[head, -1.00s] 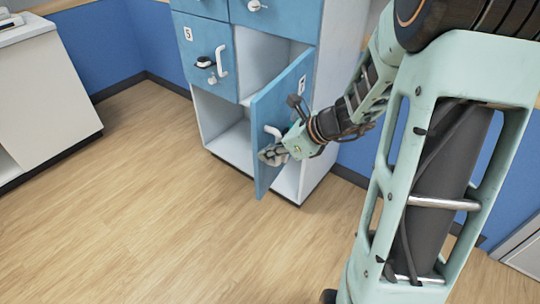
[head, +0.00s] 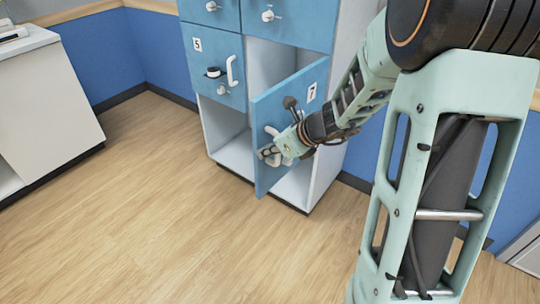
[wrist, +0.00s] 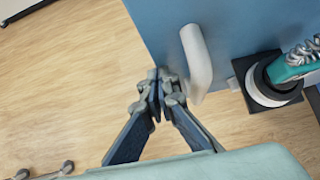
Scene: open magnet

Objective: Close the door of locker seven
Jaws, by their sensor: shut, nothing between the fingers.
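The blue door of locker seven (head: 292,92), marked 7, stands partly open at the lower right of the cabinet. It appears hinged on its right, and its outer face shows. Its white handle (wrist: 196,60) is near the free edge; my gripper partly hides it in the head view. My gripper (head: 266,155) is shut and empty, at the outer face beside the handle. In the wrist view the fingertips (wrist: 160,85) overlap the door's edge area, just left of the handle; whether they touch the door I cannot tell.
A dark round fitting with a teal part (wrist: 270,85) sits on the door right of the handle. The locker five door (head: 213,68) is shut at upper left. Open compartment space (head: 230,140) shows left of the door. A white cabinet (head: 45,110) stands far left; the wooden floor (head: 150,220) between is clear.

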